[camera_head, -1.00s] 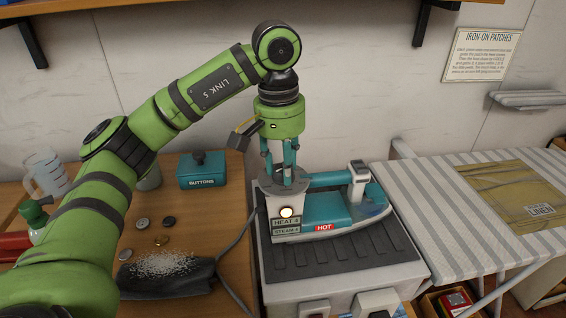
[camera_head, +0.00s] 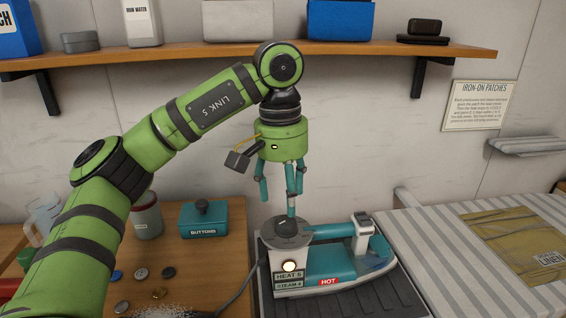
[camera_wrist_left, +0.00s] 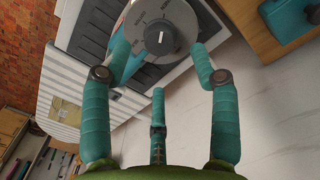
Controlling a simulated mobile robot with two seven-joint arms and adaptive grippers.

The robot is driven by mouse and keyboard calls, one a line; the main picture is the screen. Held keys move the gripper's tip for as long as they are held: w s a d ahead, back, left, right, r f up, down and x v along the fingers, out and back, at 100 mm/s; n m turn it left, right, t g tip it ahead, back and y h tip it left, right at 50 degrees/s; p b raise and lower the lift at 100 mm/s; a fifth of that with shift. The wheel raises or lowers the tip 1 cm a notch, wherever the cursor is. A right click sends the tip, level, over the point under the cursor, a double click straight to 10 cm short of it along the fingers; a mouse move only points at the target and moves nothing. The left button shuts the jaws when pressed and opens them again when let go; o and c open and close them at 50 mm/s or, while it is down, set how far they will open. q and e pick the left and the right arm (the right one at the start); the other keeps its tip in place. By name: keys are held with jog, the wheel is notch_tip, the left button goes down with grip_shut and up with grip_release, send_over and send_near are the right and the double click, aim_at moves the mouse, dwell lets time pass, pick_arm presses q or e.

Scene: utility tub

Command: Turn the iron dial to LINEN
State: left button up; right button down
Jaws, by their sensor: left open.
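The teal and white iron (camera_head: 335,258) sits on the grey ribbed mat. Its round grey dial (camera_head: 290,232) is on top of the near-left end. The display (camera_head: 289,276) reads HEAT 5 above a STEAM label, with a lit round lamp and a red HOT tag. My left gripper (camera_head: 279,195) points down just above the dial, fingers spread and empty. In the left wrist view the dial's dark centre knob (camera_wrist_left: 160,37), with a white mark, lies between and beyond the fingertips; the words around the dial are too small to read surely. My right gripper is not in view.
The teal BUTTONS box (camera_head: 204,219) and loose buttons (camera_head: 141,273) lie on the wooden table to the left. A cord runs left of the iron. The striped ironing board (camera_head: 450,255) holds a tan LINEN cloth (camera_head: 520,240). A loaded shelf (camera_head: 250,54) hangs behind.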

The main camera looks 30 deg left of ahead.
aim_at(283, 220)
pick_arm(q)
notch_tip(283, 220, up, 6)
jog(key=shift+a+r, duration=0.15)
jog(key=shift+r, duration=0.1)
dwell(0.5)
